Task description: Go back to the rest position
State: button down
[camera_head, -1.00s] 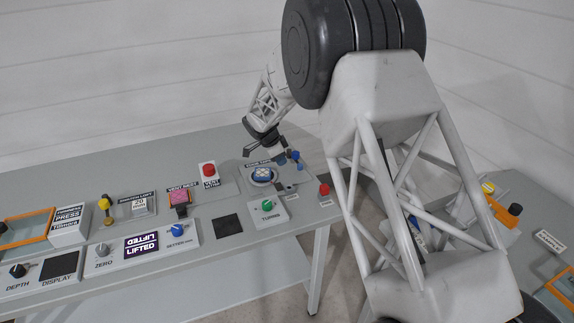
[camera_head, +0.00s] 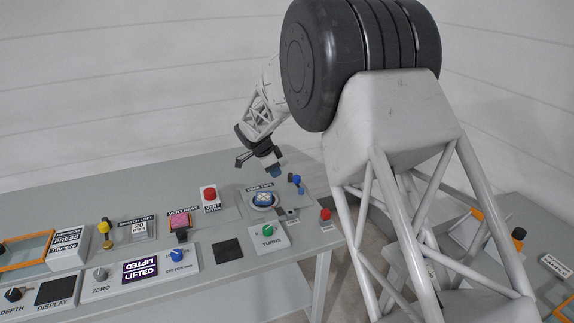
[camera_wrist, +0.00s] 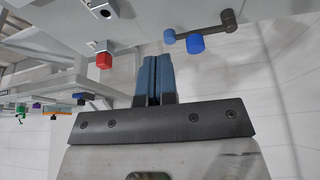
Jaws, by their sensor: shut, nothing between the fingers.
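My gripper (camera_head: 275,171) is above the back right of the panel table, over the area near a round blue-and-white button. In the wrist view my gripper (camera_wrist: 154,80) shows its two blue fingers pressed together with nothing between them. A blue-knobbed lever (camera_head: 297,183) stands just right of the fingers in the head view. It also shows in the wrist view (camera_wrist: 195,44), beyond the fingertips and to the right. The gripper appears apart from the panel and touches nothing that I can see.
The blue-and-white button (camera_head: 263,198), a red knob (camera_head: 325,214), a green knob (camera_head: 268,230) and a red button (camera_head: 209,193) stand on the table (camera_head: 120,195). A second table (camera_head: 545,215) is at the right. Open air lies above the panels.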

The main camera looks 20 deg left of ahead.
jog(key=s+d+r+n+y, duration=0.15)
jog(key=s+d+r, duration=0.25)
jog(key=d+r, duration=0.55)
jog(key=s+d+r+n+g, duration=0.15)
jog(key=s+d+r, duration=0.3)
jog(key=d, duration=1.05)
jog(key=s+d+r+n+t, duration=0.15)
jog(key=s+d+r, duration=0.35)
jog(key=d, duration=0.8)
jog(key=s+d+n, duration=0.1)
jog(key=s+d, duration=0.6)
jog(key=s, duration=0.3)
jog(key=s+d+n+y, duration=0.1)
jog(key=s+d+n, duration=0.1)
jog(key=s+d, duration=0.5)
jog(key=s+d+n, duration=0.2)
jog(key=s+d, duration=0.4)
jog(key=s, duration=0.8)
jog(key=shift+s+d+f+y, duration=0.15)
jog(key=shift+d+f+y, duration=0.2)
jog(key=shift+d+f, duration=0.1)
